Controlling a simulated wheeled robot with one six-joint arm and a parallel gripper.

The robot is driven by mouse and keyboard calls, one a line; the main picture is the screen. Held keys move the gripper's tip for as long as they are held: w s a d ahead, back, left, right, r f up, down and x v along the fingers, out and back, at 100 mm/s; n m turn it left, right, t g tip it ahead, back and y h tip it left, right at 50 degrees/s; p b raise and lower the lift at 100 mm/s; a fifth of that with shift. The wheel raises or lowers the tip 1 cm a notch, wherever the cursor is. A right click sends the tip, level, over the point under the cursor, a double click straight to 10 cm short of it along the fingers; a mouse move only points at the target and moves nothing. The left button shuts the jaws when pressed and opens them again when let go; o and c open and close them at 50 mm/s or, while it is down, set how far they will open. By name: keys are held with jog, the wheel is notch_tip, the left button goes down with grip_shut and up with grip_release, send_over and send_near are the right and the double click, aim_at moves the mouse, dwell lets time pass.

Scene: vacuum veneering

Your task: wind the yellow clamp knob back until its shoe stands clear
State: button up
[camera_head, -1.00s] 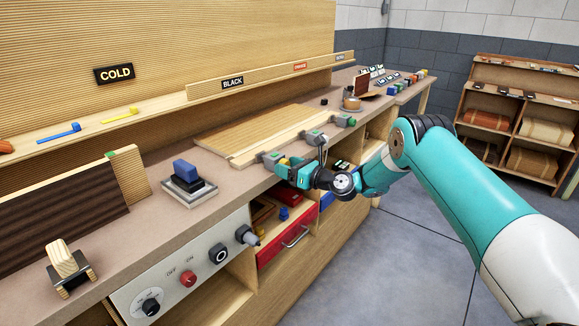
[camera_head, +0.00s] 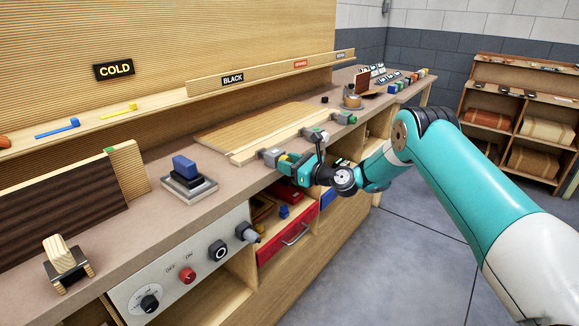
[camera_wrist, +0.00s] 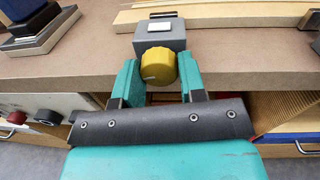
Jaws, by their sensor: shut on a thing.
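The yellow clamp knob (camera_wrist: 157,67) sits on the front of a grey clamp block (camera_wrist: 160,36) at the bench edge, with a pale line on its face. My gripper (camera_wrist: 157,82) has its teal fingers on both sides of the knob and is shut on it. In the head view my gripper (camera_head: 287,164) is at the bench's front edge, by the grey clamp (camera_head: 270,156), and largely hides the knob. The clamp's shoe cannot be made out clearly. A pale wooden strip (camera_wrist: 215,20) lies behind the clamp block.
A green-knobbed clamp (camera_head: 345,118) and another clamp block (camera_head: 315,134) stand further along the edge. A blue-topped block on a plate (camera_head: 189,175) stands to the left. Below the bench, a red drawer (camera_head: 285,240) stands open, beside the control panel (camera_head: 185,265).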

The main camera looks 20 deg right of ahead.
jog(key=m+b, duration=1.1)
jog(key=m, duration=0.1)
jog(key=m+t+h+b, duration=0.1)
jog(key=m+b, duration=1)
jog(key=b, duration=0.1)
jog(key=m+b, duration=1.2)
jog(key=shift+m+t+h, duration=0.3)
jog(key=shift+t+h, duration=0.1)
jog(key=o, duration=0.9)
